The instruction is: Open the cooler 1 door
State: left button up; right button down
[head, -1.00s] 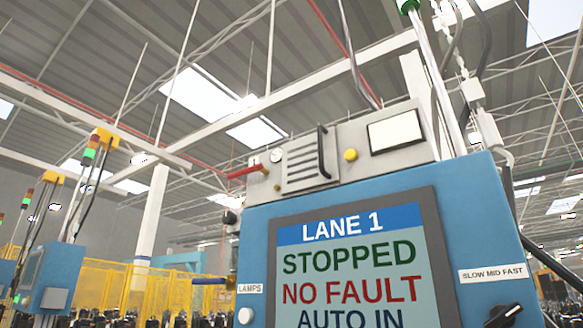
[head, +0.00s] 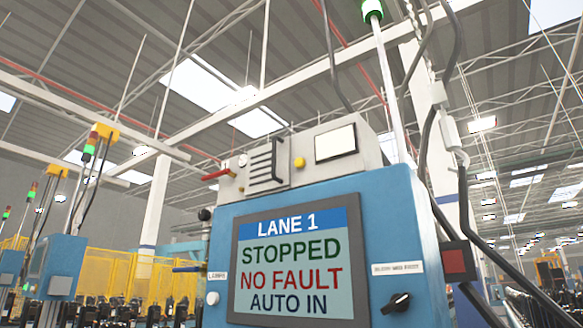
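A grey cooler unit (head: 232,185) sits on top of the blue lane cabinet in the head view. Its front has a louvered panel (head: 262,166) with a dark vertical handle (head: 277,160) along the right edge. The panel looks closed. A red lever (head: 218,174) sticks out to the left of the unit, and a yellow button (head: 300,162) is right of the handle. I cannot read a number on the unit. Neither of my grippers is in view.
The blue cabinet (head: 378,210) carries a screen (head: 290,268) reading "LANE 1 STOPPED NO FAULT AUTO IN". A black rotary knob (head: 396,303) is right of it. Dark cables and a red box (head: 455,262) hang on the right. Yellow fencing (head: 105,272) stands behind on the left.

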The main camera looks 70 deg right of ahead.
aim_at(268, 166)
jog(key=z, duration=1.9)
